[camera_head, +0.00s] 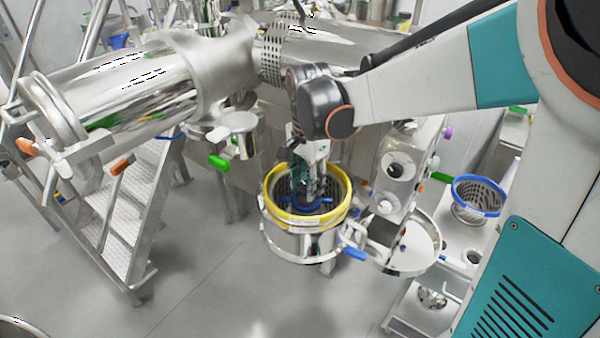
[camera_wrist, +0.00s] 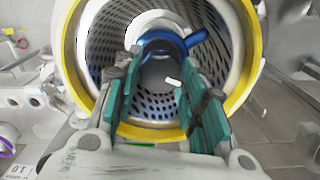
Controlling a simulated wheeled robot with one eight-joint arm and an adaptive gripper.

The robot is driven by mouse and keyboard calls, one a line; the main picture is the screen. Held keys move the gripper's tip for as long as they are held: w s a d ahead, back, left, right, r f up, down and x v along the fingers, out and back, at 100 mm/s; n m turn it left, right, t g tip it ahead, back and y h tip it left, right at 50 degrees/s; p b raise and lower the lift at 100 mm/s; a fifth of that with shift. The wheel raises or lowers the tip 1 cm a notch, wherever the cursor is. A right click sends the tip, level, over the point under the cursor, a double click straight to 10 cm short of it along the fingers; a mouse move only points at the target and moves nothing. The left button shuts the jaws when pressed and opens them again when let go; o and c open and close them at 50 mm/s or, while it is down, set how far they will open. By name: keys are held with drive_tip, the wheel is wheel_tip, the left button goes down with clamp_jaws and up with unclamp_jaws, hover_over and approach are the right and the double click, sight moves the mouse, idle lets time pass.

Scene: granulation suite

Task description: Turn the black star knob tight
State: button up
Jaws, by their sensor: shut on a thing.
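My gripper (camera_head: 312,188) reaches down into a steel screen basket with a yellow rim (camera_head: 271,184), near the middle of the head view. In the wrist view its teal fingers (camera_wrist: 158,70) are shut on a dark round piece (camera_wrist: 159,47), which I take for the black star knob. Its lobes are mostly hidden by the fingers, and I cannot tell how tight it sits. A blue-armed rotor (camera_wrist: 190,42) lies around and behind it inside the perforated screen (camera_wrist: 105,45). The yellow rim (camera_wrist: 68,55) surrounds the fingers in the wrist view.
A second perforated basket with a blue rim (camera_head: 478,191) stands at the right. A round steel lid (camera_head: 415,246) hangs open beside the housing. A steel stair (camera_head: 125,200) and a large drum (camera_head: 130,90) are at left. Open floor (camera_head: 210,285) lies in front.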

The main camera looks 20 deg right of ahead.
drive_tip(key=shift+m, duration=0.8)
drive_tip(key=o, duration=1.1)
drive_tip(key=shift+c, duration=0.2)
wheel_tip(320, 180, up, 12)
drive_tip(key=shift+s+f, duration=0.1)
drive_tip(key=shift+s, duration=0.05)
